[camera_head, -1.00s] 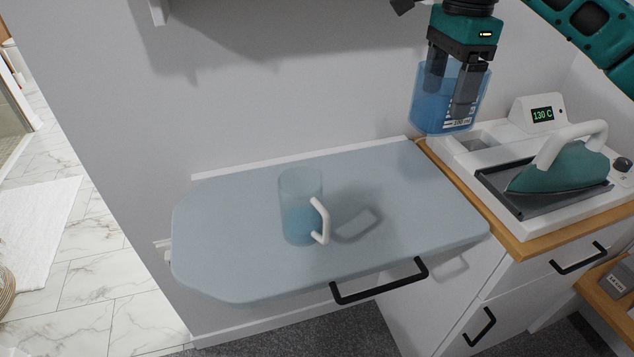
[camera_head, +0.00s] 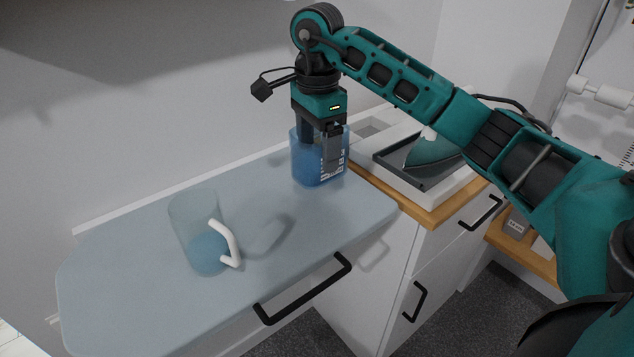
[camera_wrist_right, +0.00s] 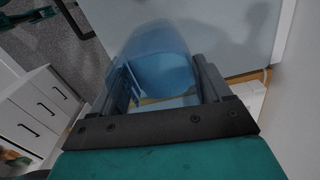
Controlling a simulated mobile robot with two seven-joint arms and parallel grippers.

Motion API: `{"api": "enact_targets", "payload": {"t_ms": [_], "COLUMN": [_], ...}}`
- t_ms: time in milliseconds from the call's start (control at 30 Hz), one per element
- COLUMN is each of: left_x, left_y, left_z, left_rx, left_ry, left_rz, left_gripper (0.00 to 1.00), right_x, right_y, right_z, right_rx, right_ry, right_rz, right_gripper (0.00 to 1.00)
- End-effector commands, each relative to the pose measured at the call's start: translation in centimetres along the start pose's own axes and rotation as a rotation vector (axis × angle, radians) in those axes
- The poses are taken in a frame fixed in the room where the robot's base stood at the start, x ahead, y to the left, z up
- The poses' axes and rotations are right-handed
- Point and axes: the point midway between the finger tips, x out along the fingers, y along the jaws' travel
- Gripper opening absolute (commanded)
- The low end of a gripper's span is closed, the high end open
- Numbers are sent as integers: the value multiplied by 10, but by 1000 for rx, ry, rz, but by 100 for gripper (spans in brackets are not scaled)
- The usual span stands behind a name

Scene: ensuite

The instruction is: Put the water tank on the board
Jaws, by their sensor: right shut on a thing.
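The water tank (camera_head: 308,168) is a clear blue container with white markings. My right gripper (camera_head: 322,150) is shut on it from above and holds it upright at the right end of the board, near the wall. Whether its bottom touches the board I cannot tell. In the right wrist view the tank (camera_wrist_right: 160,75) sits between the two fingers (camera_wrist_right: 165,95). The board (camera_head: 130,260) is a pale blue ironing board with a black handle along its front. My left gripper is not in view.
A clear jug (camera_head: 196,225) with a white handle and some blue water stands on the board, left of the tank. The iron (camera_head: 435,150) rests on its station on the wooden-topped cabinet (camera_head: 440,212) at the right. The board's front middle is clear.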

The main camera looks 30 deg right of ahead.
Motion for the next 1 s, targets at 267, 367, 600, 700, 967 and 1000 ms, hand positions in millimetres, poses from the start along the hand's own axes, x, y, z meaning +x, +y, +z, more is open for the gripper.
{"api": "enact_targets", "payload": {"t_ms": [267,367,600,700,967,1000], "left_x": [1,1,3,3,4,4], "left_y": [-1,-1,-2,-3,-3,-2], "left_z": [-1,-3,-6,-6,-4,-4], "left_rx": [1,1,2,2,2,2], "left_ry": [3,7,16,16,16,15], "left_rz": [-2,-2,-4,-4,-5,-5], "left_gripper": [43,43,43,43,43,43], "right_x": [27,36,68,69,72,73], "right_y": [-1,0,0,-1,-1,0], "right_z": [0,0,0,0,0,0], "right_rx": [1,1,0,0,0,0], "right_ry": [0,0,0,0,0,0], "right_rz": [-4,-1,-1,-4,-4,-2], "right_gripper": [37,37,37,37,37,78]}}
